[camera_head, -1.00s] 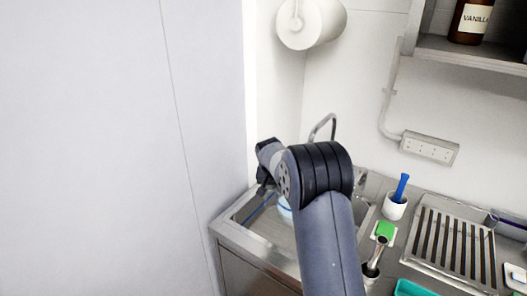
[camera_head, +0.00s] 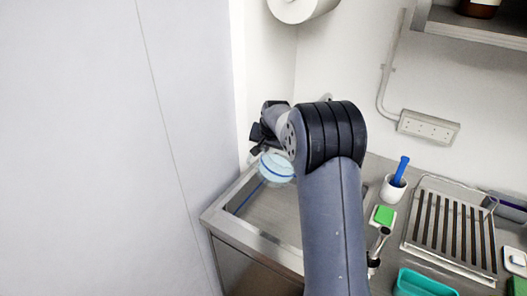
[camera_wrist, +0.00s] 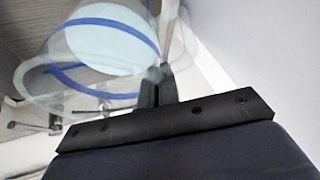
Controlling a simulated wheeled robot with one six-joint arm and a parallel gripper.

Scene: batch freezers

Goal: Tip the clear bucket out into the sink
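The clear bucket (camera_head: 276,168) hangs over the back left part of the steel sink (camera_head: 275,208). It has blue bands and a pale blue round area inside; I cannot tell whether that is its contents or its base. In the wrist view the bucket (camera_wrist: 85,50) fills the upper left, looks tilted and is slightly blurred. My gripper (camera_wrist: 158,88) is shut at the bucket's side; the exact contact is unclear. In the head view my gripper (camera_head: 262,135) is dark and partly hidden by my wrist, just above the bucket.
A tall pale panel (camera_head: 90,150) stands close on the left. Right of the sink are a white cup with a blue handle (camera_head: 393,188), a green sponge (camera_head: 383,215), a slatted rack (camera_head: 450,228) and a teal tray (camera_head: 425,284).

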